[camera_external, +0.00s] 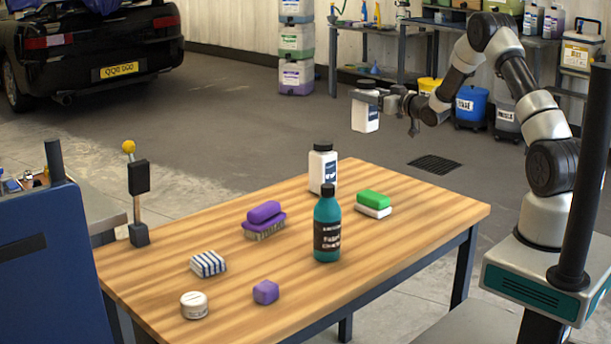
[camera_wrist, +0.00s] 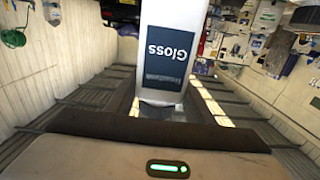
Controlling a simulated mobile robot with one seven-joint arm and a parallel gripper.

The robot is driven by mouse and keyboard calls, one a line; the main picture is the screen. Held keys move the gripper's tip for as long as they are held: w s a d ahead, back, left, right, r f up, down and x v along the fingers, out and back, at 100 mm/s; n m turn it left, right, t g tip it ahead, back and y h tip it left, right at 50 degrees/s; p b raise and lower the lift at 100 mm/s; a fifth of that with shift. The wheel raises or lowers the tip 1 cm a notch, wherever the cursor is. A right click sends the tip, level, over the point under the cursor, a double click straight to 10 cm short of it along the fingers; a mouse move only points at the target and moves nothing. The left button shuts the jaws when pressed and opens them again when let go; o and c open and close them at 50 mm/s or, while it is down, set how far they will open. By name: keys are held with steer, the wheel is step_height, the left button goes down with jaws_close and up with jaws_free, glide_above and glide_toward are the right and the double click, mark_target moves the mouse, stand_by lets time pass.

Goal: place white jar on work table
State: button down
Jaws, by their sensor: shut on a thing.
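A white jar (camera_external: 365,117) with a black lid and a dark label hangs upright in the air. It shows beyond the far edge of the work table, against the floor. In the wrist view the white jar (camera_wrist: 188,17) reads "Gloss" on its label. My gripper (camera_external: 376,95) is shut on the jar near its top. The work table (camera_external: 400,240) has a striped wooden top. A similar white bottle with a black lid (camera_external: 322,169) stands near its far edge, and a low round white tub (camera_external: 194,305) sits at its near left.
The table also bears a teal bottle (camera_external: 327,230), a green and white block (camera_external: 373,203), a purple brush (camera_external: 264,221), a striped cloth (camera_external: 208,263) and a purple block (camera_external: 265,292). A post with a yellow knob (camera_external: 129,147) stands at its left. The table's right part is clear.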

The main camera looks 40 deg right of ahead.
step_height(320, 180, down, 14)
steer(key=b, duration=0.1)
steer(key=shift+f+b, duration=0.15)
steer(key=shift+b, duration=0.15)
steer(key=shift+f+b, duration=0.25)
steer(key=shift+b, duration=0.05)
steer(key=c, duration=0.8)
jaws_free()
steer(key=shift+c, duration=0.2)
